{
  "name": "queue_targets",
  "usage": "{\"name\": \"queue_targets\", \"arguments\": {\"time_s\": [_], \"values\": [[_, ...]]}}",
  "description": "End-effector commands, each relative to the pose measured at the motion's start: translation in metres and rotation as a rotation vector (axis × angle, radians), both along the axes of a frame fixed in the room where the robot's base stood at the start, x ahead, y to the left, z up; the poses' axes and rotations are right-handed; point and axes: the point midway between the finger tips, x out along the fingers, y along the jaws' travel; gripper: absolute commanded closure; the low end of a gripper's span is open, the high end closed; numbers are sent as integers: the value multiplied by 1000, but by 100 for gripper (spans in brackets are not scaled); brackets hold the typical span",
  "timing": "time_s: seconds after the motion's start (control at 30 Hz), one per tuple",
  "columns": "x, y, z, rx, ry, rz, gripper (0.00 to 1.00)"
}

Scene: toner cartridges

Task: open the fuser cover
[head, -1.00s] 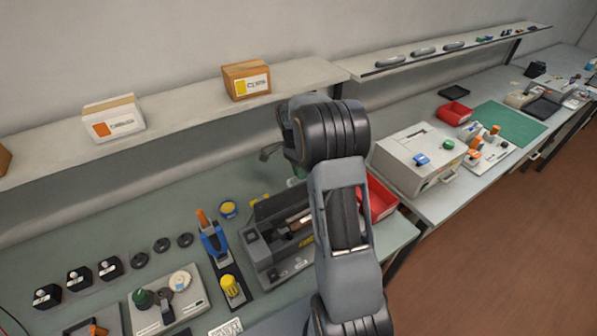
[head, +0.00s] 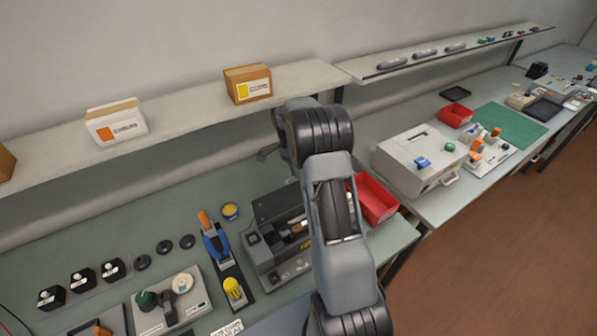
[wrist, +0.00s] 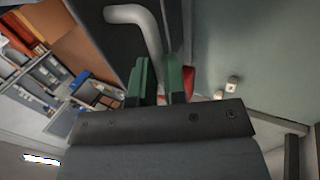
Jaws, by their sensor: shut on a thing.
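The dark grey fuser unit (head: 262,262) stands on the bench left of my arm, with a copper-coloured roller (head: 299,227) showing inside. A dark panel, apparently its cover (head: 277,204), stands raised at the unit's back; my arm hides its right part. In the wrist view, my gripper (wrist: 162,78) has green fingers close together on a light grey curved handle (wrist: 135,18). The handle lies before a dark panel and runs down between the fingers; its lower end is hidden. The fingertips are not clearly seen in the head view.
A red bin (head: 374,198) stands just right of my arm, and a white printer (head: 420,160) farther right. A blue tool with an orange top (head: 214,240) and a yellow knob (head: 234,291) stand close left. A shelf (head: 190,105) with boxes runs above the bench.

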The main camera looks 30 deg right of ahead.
Motion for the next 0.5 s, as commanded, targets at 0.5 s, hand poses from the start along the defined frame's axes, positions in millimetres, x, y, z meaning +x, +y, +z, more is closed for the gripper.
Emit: {"name": "queue_targets", "arguments": {"time_s": [0.5], "values": [[-1,1,-3,3,8,0,62]]}}
